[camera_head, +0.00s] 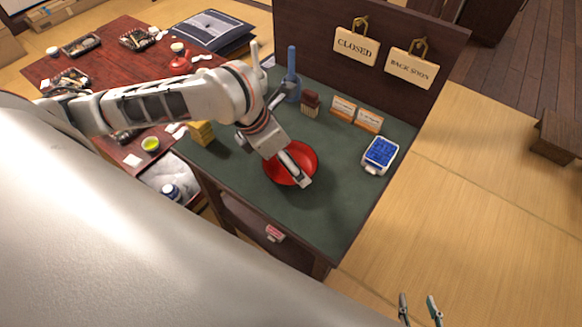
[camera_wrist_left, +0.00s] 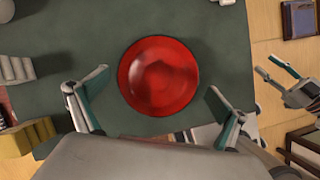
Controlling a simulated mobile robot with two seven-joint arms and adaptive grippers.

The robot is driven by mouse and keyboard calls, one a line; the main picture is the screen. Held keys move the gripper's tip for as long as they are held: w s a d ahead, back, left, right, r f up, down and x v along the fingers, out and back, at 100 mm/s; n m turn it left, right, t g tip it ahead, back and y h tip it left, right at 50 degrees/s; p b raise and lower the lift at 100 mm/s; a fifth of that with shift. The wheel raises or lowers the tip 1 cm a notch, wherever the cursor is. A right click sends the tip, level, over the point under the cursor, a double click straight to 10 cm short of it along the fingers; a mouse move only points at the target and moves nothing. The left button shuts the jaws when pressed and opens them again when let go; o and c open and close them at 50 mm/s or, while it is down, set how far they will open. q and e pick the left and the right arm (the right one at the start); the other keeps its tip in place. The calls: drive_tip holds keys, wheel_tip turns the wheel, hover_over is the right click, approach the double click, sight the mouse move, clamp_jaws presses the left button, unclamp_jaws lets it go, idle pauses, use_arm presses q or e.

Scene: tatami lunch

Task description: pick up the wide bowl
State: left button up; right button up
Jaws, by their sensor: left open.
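The wide bowl (camera_head: 306,158) is red and round and sits upright on the green-topped counter (camera_head: 335,205). In the left wrist view the bowl (camera_wrist_left: 158,75) is near the middle, with its inside facing the camera. My left gripper (camera_head: 296,172) is over the bowl in the head view and hides part of it. In the left wrist view its fingers are spread wide, one on each side of the bowl's near part, with nothing between them gripped. My right gripper (camera_head: 417,298) is open and empty at the bottom right, away from the counter.
A blue-filled white tray (camera_head: 380,154), small card signs (camera_head: 356,113), a brown block (camera_head: 310,104) and a blue bottle (camera_head: 292,75) stand on the counter. Yellow blocks (camera_head: 202,133) are at its left. A dark board with hanging signs rises behind. The counter's front is clear.

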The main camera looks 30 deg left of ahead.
use_arm(q)
drive_tip(key=x, duration=0.3)
drive_tip(key=shift+s+a+b, duration=0.15)
drive_tip(key=shift+b, duration=0.2)
drive_tip(key=shift+f, duration=0.2)
drive_tip(key=shift+r, duration=0.15)
drive_tip(key=c, duration=1)
use_arm(e)
drive_tip(key=shift+w+d+r, duration=0.15)
drive_tip(key=shift+w+d, duration=0.1)
drive_tip(key=shift+w, duration=0.5)
drive_tip(key=shift+s+a, duration=0.1)
drive_tip(key=shift+s, duration=0.05)
